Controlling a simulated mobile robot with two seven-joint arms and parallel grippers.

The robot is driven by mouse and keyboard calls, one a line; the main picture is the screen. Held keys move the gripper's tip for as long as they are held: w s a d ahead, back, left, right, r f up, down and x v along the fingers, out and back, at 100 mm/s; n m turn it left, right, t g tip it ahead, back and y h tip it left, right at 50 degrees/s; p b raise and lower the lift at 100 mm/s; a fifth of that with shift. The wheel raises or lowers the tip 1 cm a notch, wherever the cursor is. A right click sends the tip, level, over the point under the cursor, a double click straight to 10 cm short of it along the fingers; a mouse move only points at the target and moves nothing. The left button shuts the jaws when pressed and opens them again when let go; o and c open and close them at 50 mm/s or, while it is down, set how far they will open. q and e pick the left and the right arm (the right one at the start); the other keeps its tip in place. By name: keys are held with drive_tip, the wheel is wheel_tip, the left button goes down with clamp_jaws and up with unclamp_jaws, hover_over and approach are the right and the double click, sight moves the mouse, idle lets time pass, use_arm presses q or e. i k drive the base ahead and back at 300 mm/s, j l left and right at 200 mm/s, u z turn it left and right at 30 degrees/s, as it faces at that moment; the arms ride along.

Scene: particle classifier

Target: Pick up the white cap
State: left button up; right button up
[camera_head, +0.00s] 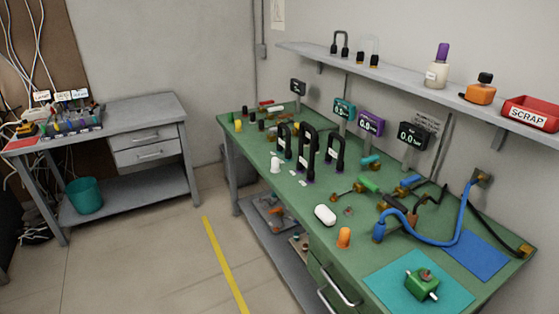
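A rounded white piece (325,214) lies near the front edge of the green workbench (292,215). A smaller upright white piece (275,165) stands farther back on the same bench, left of the black U-shaped parts. I cannot tell which of the two is the white cap. Neither of my grippers is in view.
An orange piece (344,237) stands close to the rounded white piece. Black U-shaped parts (308,150) rise behind it. A blue hose (430,241), a teal mat (385,280) with a green block (421,285), and a red scrap bin (531,112) are to the right. Floor left of the bench is open.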

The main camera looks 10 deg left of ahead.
sight(275, 161)
drive_tip(key=i+j+z, duration=0.15)
drive_tip(key=j, duration=0.2)
drive_tip(key=i+j+z, duration=0.25)
drive_tip(key=i+j, duration=0.15)
drive_tip(key=j, duration=0.3)
drive_tip(key=i+j+z, duration=0.15)
drive_tip(key=j, duration=0.25)
drive_tip(key=i+j+z, duration=0.15)
drive_tip(key=j, duration=0.25)
drive_tip(key=i+j+z, duration=0.15)
drive_tip(key=j, duration=0.25)
drive_tip(key=j+z, duration=0.15)
drive_tip(key=j, duration=0.25)
